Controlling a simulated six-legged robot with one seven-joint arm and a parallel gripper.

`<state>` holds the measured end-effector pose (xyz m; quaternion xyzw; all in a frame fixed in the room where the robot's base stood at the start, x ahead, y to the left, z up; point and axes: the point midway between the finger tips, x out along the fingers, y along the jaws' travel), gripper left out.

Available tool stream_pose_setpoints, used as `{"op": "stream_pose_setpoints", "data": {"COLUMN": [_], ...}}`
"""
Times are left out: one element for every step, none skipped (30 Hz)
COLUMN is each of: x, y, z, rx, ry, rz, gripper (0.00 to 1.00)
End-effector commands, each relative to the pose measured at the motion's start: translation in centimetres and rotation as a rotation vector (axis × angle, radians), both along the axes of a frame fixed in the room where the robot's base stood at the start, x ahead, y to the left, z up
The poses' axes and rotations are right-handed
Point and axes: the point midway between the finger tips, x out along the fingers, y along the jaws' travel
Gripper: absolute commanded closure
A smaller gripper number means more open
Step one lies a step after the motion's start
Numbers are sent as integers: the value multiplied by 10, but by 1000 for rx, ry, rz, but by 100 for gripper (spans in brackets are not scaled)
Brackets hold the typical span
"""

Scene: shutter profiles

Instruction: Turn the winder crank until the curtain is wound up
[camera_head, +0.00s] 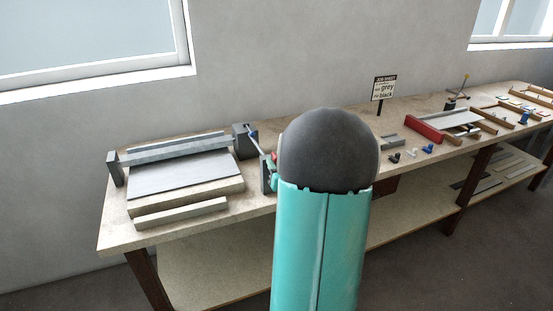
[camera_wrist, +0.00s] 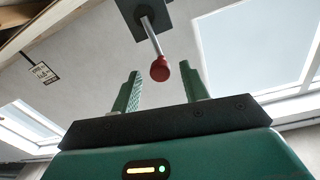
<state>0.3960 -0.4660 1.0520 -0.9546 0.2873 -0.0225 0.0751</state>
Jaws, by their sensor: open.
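The winder has a dark grey block (camera_head: 244,141) with a crank arm (camera_head: 256,143) slanting down from it to a red knob (camera_head: 274,156). The grey curtain (camera_head: 180,172) lies flat under a long grey roller bar (camera_head: 180,149) left of the block. My gripper (camera_head: 270,172) is beside the knob, mostly hidden by my own arm. In the wrist view my gripper (camera_wrist: 161,78) is open, with a green finger on either side. The red knob (camera_wrist: 161,71) appears between the fingertips, not gripped. The metal crank rod (camera_wrist: 150,36) runs up to a dark block (camera_wrist: 150,12).
A pale grey bar (camera_head: 182,212) lies in front of the curtain. A job sheet sign (camera_head: 383,88) stands at the bench's back. A red block (camera_head: 423,130), a tray frame (camera_head: 455,122) and small parts occupy the right side. The wall (camera_head: 250,60) rises behind the bench.

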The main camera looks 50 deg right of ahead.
Motion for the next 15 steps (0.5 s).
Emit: {"op": "stream_pose_setpoints", "data": {"x": [8, 11, 15, 18, 21, 24, 25, 26, 27, 28, 28, 28, 28, 28, 28], "y": [-5, -7, -11, -12, -14, -16, -17, -17, -18, -18, -18, -19, -19, -18, -18], "z": [0, 0, 0, 0, 0, 0, 0, 0, 0, 0, 0, 0, 0, 0, 0], "rx": [-1, 0, 0, 1, 1, 0, 0, 1, 1, 1, 1, 1, 1, 1, 1], "ry": [-1, -1, -1, -1, -1, -1, -1, -1, -1, -1, -1, -1, -1, -1, -1], "rz": [1, 0, 0, 0, 0, 0, 0, 0, 0, 0, 0, 0, 0, 0, 0], "gripper": [56, 56, 56, 56, 56, 56, 56, 56, 56, 56, 56, 56, 56, 56, 56]}}
